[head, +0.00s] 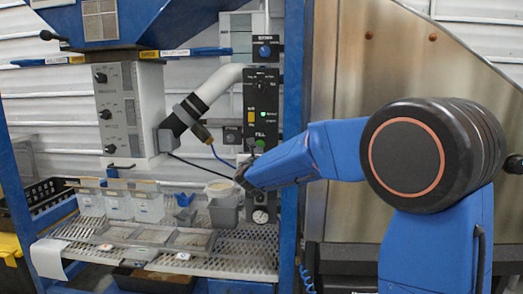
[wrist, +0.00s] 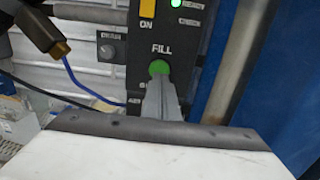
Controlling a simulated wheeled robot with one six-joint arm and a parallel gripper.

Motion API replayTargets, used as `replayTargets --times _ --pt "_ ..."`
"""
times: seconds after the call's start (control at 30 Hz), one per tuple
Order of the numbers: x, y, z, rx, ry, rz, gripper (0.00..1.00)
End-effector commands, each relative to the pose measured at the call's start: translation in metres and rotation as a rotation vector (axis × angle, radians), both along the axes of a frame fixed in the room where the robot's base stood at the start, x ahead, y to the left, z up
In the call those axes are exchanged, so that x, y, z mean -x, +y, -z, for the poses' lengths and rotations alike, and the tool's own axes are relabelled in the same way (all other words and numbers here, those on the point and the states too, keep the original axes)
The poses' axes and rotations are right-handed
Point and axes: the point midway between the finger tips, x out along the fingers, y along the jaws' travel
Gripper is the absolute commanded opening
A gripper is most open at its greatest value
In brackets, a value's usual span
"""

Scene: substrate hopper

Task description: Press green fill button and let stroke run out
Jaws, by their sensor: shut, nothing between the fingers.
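The green fill button (wrist: 159,68) sits under the word FILL on a black control panel (wrist: 186,60). In the head view the button (head: 260,144) shows just above my arm's end. My gripper (wrist: 158,84) is shut and empty. In the wrist view its fingertips overlap the lower edge of the button; I cannot tell whether they touch it. In the head view my gripper (head: 243,177) is dark and partly hidden by my blue arm. A green light (wrist: 175,4) beside READY is lit. The yellow ON switch (wrist: 147,8) is above the button.
A grey pot (head: 224,213) with pale contents stands below the panel on a perforated shelf (head: 250,255). A brass-tipped nozzle (head: 203,133) with a blue tube hangs left of the panel. Clear bins (head: 148,207) stand left. A blue post (head: 293,80) rises right of the panel.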

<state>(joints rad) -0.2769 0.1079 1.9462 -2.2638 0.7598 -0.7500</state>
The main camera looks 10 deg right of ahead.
Motion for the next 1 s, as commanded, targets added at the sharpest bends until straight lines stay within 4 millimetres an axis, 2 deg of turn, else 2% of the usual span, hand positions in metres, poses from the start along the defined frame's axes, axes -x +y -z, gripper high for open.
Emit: replayTargets --times 0.3,0.43,0.63,1.0 --pt "0.054 0.017 0.003 0.000 0.002 -0.003 0.00" --pt "0.070 0.021 0.004 0.000 0.001 -0.002 0.00" --pt "0.081 0.024 0.006 0.001 0.002 -0.002 0.00" --pt "0.082 0.024 0.006 0.000 0.002 -0.001 0.00"
